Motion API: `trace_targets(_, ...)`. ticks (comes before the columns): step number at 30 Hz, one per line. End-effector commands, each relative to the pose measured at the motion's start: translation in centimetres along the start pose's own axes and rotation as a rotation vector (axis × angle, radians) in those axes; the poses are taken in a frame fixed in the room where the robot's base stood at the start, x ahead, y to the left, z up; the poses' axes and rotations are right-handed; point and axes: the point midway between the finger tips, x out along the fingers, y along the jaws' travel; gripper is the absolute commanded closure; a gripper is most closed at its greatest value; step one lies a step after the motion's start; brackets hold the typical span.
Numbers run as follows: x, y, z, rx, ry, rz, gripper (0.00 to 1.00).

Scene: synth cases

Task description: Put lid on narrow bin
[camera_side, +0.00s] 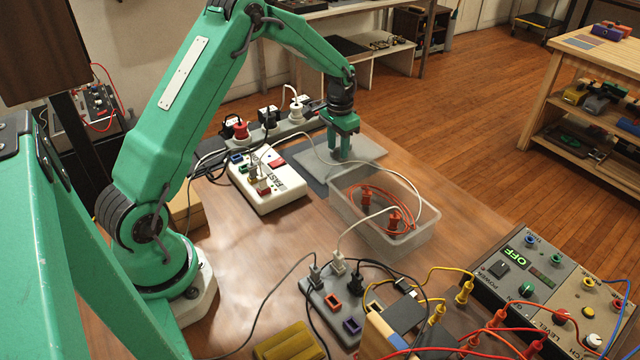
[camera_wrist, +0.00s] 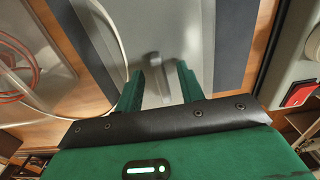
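The lid (camera_side: 366,153), a flat translucent grey plate, lies on the dark mat and fills the middle of the wrist view (camera_wrist: 190,28). Its raised bar handle (camera_wrist: 154,68) shows there between my fingers. My gripper (camera_side: 342,157) points down over the lid; in the wrist view its two green fingers (camera_wrist: 160,74) are apart, with a gap on each side of the handle. The narrow bin (camera_side: 372,236), translucent and open-topped, stands just in front of the lid. It holds a coiled orange cable (camera_side: 372,194) with red plugs (camera_side: 395,220).
A white cable (camera_side: 418,190) arches over the bin, its loop crossing the opening. A white switch box (camera_side: 285,190) stands left of the mat (camera_side: 303,166). A grey socket block (camera_side: 320,295) and a control panel (camera_side: 540,285) with several cables lie in front. Bare table lies right of the bin.

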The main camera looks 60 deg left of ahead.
Motion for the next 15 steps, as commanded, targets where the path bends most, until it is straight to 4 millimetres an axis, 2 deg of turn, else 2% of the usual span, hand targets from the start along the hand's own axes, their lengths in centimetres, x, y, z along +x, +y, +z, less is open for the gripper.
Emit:
trace_targets(6, -0.04, 0.00, 0.00, 0.000, 0.000, 0.000, 0.62)
trace_targets(12, -0.04, 0.00, 0.00, 0.000, 0.000, 0.000, 1.00)
trace_targets(15, -0.06, 0.00, -0.01, 0.000, 0.001, 0.000, 1.00)
